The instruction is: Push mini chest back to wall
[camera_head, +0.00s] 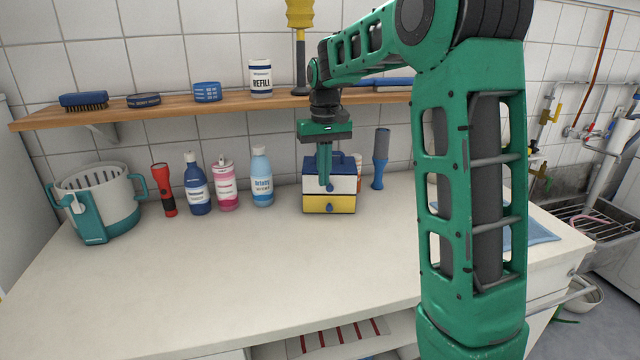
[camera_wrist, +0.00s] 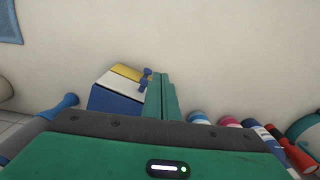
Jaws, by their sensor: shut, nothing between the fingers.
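The mini chest (camera_head: 329,203) stands upright on the white worktop near the tiled wall. It has a blue top, a white upper drawer and a yellow lower drawer with a blue knob. In the wrist view the chest (camera_wrist: 118,97) shows at left centre, with its blue knobs facing the front of the worktop. My gripper (camera_head: 326,184) points down, its green fingers together and empty, covering part of the chest's upper front. In the wrist view my gripper (camera_wrist: 160,98) is right beside the chest's front. I cannot tell whether they touch. The gap behind the chest is hidden.
A blue bottle (camera_head: 197,187), a pink bottle (camera_head: 226,190) and a light blue bottle (camera_head: 262,180) stand left of the chest, near a red flashlight (camera_head: 164,190). A blue-handled item (camera_head: 380,160) stands close on its right. A wooden shelf (camera_head: 226,106) runs above. The front worktop is clear.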

